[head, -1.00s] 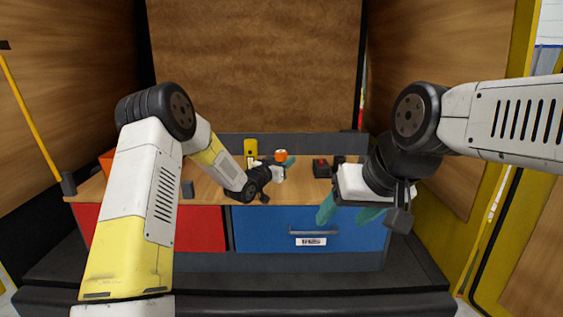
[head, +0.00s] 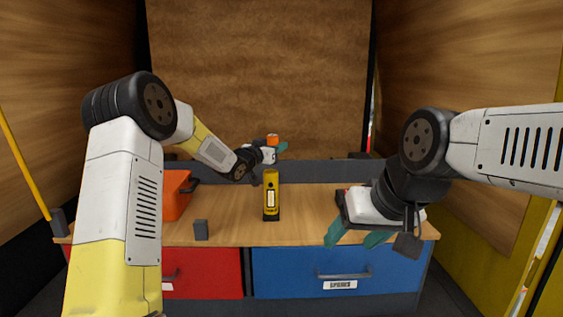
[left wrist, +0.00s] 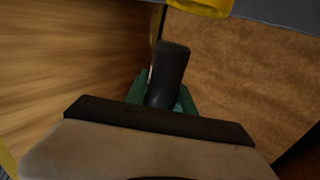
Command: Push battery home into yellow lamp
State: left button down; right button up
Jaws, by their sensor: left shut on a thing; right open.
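The yellow lamp (head: 271,180) stands upright on the bench, with a pale label on its front. My left gripper (head: 281,146) is above and behind it in the head view, apart from it. It is shut on the battery (head: 272,140), which shows as a small orange end in the head view. In the left wrist view a dark, rounded battery body (left wrist: 170,72) sits between the teal fingers, and a yellow thing, likely the lamp, is cut by the top edge. My right gripper (head: 356,237) is open and empty at the bench's front right.
An orange box (head: 174,197) with a dark handle stands at the bench's left. A small grey block (head: 201,230) is near the front edge. The bench (head: 232,205) is clear around the lamp. Red (head: 205,275) and blue (head: 300,270) drawers are below.

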pick_arm(q)
jog(key=shift+w+a+r, duration=0.35)
jog(key=shift+w+r, duration=0.05)
jog(key=shift+f, duration=1.55)
jog(key=shift+f, duration=2.8)
dwell(0.3)
jog(key=shift+r, duration=0.35)
dwell(0.4)
jog(key=shift+f, duration=0.25)
jog(key=c, duration=1)
grip_release()
jog(key=shift+f, duration=0.1)
jog(key=v, duration=0.8)
